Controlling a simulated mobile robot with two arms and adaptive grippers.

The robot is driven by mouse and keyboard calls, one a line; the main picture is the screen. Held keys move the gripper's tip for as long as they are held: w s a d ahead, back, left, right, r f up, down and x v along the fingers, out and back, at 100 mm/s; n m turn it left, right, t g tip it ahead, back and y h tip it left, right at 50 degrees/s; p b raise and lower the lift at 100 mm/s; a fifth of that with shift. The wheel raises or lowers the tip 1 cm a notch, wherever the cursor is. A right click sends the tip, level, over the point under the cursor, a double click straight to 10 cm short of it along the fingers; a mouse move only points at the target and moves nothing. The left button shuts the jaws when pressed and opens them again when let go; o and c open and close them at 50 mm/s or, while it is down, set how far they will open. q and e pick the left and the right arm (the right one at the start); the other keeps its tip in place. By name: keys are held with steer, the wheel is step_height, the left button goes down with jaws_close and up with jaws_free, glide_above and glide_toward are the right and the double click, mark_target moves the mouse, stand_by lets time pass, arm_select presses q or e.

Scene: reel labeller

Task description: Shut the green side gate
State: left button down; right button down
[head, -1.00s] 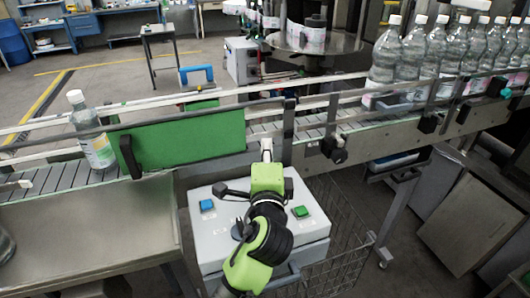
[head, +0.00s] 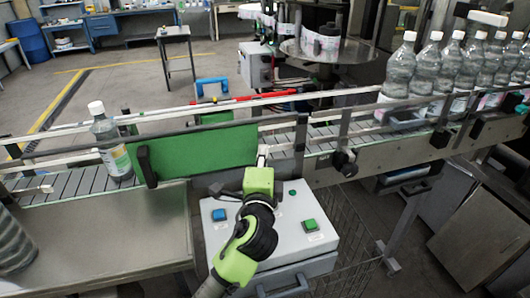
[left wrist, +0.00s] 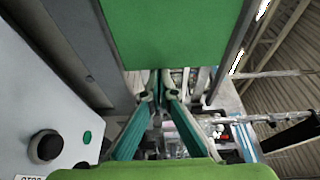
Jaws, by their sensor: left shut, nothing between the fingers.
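The green side gate (head: 205,150) is a flat panel at the near side of the conveyor in the head view, roughly along the belt. A black handle (head: 147,166) is at its left end. A gap shows between its right end and the dark post; I cannot tell whether it is latched. My left gripper (head: 262,155) is shut and empty, its tips by the gate's lower right corner. In the left wrist view the gate (left wrist: 175,35) fills the top middle, beyond the shut fingertips (left wrist: 158,85); contact is unclear. My right gripper is out of view.
A grey control box (head: 285,235) with a blue button (head: 219,215) and a green button (head: 311,225) is below my left wrist. A bottle (head: 112,148) stands on the belt left of the gate. Several bottles (head: 440,75) line the right. A metal table (head: 120,230) is at lower left.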

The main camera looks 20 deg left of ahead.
mark_target(232, 154)
arm_select(q)
steer(key=s+a, duration=0.1)
steer(key=a, duration=0.1)
steer(key=s+a+p, duration=0.1)
steer(key=s+a, duration=0.1)
steer(key=a, duration=0.1)
steer(key=s+a+p, duration=0.1)
steer(key=a, duration=0.1)
steer(key=shift+s+a, duration=0.25)
steer(key=shift+s, duration=0.05)
steer(key=shift+w+d, duration=0.1)
steer(key=shift+d, duration=0.05)
steer(key=shift+w, duration=0.1)
